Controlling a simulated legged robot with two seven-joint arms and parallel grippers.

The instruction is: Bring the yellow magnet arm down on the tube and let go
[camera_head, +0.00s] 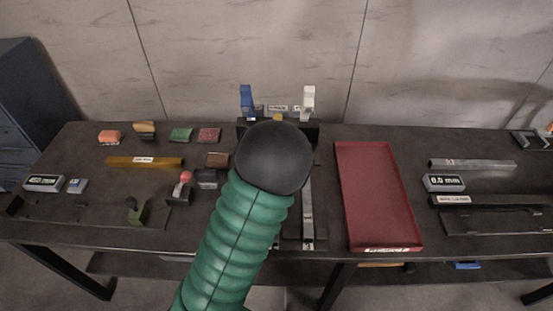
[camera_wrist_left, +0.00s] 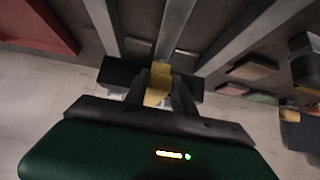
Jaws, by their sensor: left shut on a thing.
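The yellow magnet arm (camera_wrist_left: 159,82) shows in the left wrist view between the dark fingers of my left gripper (camera_wrist_left: 160,97), which is shut on it. In the head view only a small yellow patch (camera_head: 277,117) shows above the black end of my arm. That arm hides the left gripper and most of the fixture there. Grey metal bars (camera_wrist_left: 174,28) run away from the dark block (camera_wrist_left: 115,74) in the left wrist view. A long grey bar (camera_head: 307,213) shows right of my arm in the head view. I cannot tell which is the tube. My right gripper is out of view.
A red tray (camera_head: 377,190) lies right of the fixture. A blue upright piece (camera_head: 246,96) and a white one (camera_head: 308,97) stand at the back. Several small blocks, a yellow-brown bar (camera_head: 146,162) and a red-knobbed lever (camera_head: 184,178) are on the left.

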